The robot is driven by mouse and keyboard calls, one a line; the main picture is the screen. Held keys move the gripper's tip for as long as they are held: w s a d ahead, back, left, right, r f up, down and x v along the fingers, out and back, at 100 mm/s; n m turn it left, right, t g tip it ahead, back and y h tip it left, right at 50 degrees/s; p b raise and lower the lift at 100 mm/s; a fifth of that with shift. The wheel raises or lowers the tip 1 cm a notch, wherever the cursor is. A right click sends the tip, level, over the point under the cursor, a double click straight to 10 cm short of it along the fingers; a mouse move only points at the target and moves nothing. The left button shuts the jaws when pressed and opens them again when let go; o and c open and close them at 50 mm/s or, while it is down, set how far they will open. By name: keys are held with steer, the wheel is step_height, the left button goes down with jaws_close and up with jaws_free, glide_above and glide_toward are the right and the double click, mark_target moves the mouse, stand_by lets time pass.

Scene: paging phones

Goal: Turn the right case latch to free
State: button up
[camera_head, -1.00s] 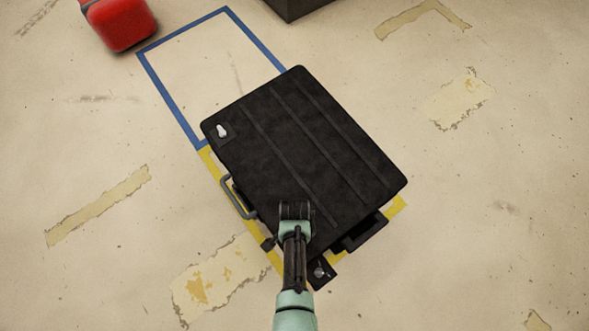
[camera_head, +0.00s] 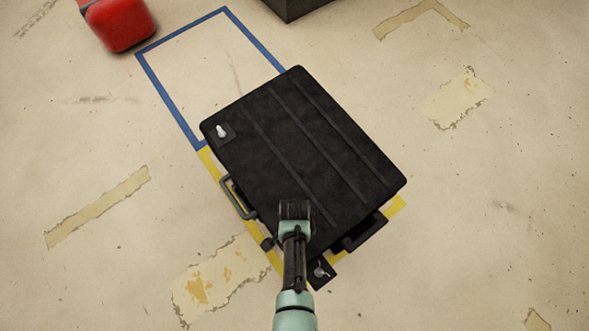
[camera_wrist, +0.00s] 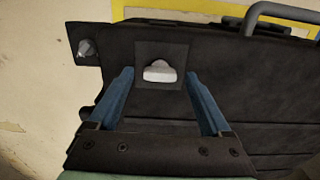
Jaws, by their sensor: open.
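The black case (camera_head: 300,130) lies flat on the floor. The right case latch (camera_wrist: 159,72) is a pale knob on a dark square plate, seen in the wrist view. Its bar lies roughly crosswise there. In the head view my gripper (camera_head: 294,208) hides this latch. In the wrist view my gripper (camera_wrist: 161,76) is open, with one blue finger on each side of the knob and a visible gap at each. The other latch (camera_head: 221,131), a pale teardrop knob, sits near the case's left corner.
A grey handle (camera_head: 237,197) sticks out from the case's left side. A small plate with a metal knob (camera_head: 320,271) juts from the near corner. A red object (camera_head: 120,25) and a dark box (camera_head: 290,8) stand beyond.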

step_height(320, 180, up, 13)
steer(key=p, duration=0.6)
steer(key=shift+p, duration=0.35)
steer(key=shift+f, duration=0.1)
